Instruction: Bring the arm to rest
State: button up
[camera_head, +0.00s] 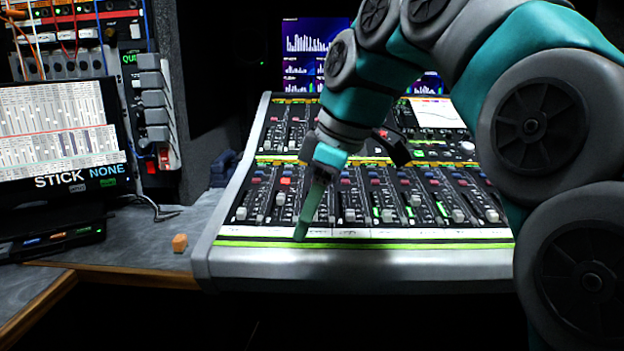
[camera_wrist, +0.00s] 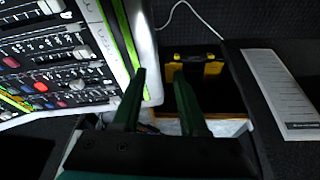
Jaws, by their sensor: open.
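My arm, grey and teal, reaches in from the right in the head view and bends down over the mixing console (camera_head: 350,260). My gripper (camera_head: 301,236) points down with its green fingers at the console's front edge, near the green strip. In the wrist view my gripper (camera_wrist: 163,95) shows two green fingers apart with nothing between them. The console (camera_wrist: 150,65) lies to the left of the fingers there. I cannot tell whether a fingertip touches the console.
A small orange cube (camera_head: 180,243) sits on the grey desk left of the console. A monitor (camera_head: 62,135) reads "STICK NONE". A black and yellow case (camera_wrist: 200,70) and a printed sheet (camera_wrist: 278,80) show in the wrist view. Screens (camera_head: 303,50) stand behind the console.

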jog(key=s+d+f+m+g+h, duration=0.1)
jog(key=s+d+f+m, duration=0.4)
jog(key=s+f, duration=0.3)
jog(key=s+d+f+m+g+h, duration=0.1)
jog(key=s+d+f+m, duration=0.4)
jog(key=s+f, duration=0.3)
jog(key=s+d+f+m+g+h, duration=0.1)
jog(key=s+d+f+m, duration=0.4)
jog(key=f, duration=0.8)
jog(key=s, duration=0.3)
jog(key=shift+s+d+m+h, duration=0.3)
jog(key=shift+s+h, duration=0.1)
